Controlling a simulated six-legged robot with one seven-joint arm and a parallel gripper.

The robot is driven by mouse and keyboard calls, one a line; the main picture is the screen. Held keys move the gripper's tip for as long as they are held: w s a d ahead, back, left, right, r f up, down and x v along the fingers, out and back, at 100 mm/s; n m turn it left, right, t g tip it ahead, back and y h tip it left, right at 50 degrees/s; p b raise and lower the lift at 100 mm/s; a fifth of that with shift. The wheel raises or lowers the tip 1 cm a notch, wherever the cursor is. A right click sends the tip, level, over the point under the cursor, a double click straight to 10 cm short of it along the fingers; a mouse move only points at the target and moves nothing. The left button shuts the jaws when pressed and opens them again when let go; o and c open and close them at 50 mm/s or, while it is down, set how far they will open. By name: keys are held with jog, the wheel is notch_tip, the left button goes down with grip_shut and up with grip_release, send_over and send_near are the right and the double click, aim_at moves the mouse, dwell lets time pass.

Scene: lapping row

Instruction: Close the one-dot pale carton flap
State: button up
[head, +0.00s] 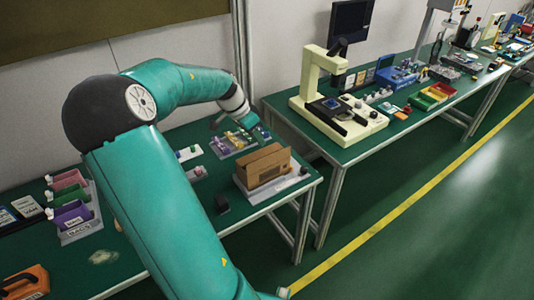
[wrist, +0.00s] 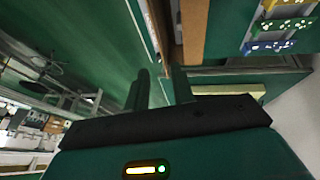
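A brown carton (head: 264,167) sits on a pale base (head: 296,183) near the right end of the near bench. Its flap appears raised, but I cannot make out any dots or tell which flap is the pale one. My gripper (head: 250,122) is above the bench, just behind the carton and apart from it in the head view. In the wrist view, my gripper (wrist: 160,88) shows two dark fingers with a gap and nothing between them. A brown edge of the carton (wrist: 194,30) shows beyond the fingertips.
Small coloured trays (head: 232,142) of parts lie behind the carton. A purple bin (head: 70,214) and an orange case (head: 25,282) are at the left. A second bench with a cream machine (head: 312,88) stands right, across a narrow gap.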

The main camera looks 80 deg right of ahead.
aim_at(270, 161)
jog(key=x, duration=0.8)
jog(key=shift+f, duration=0.25)
jog(key=shift+c, duration=0.5)
grip_shut()
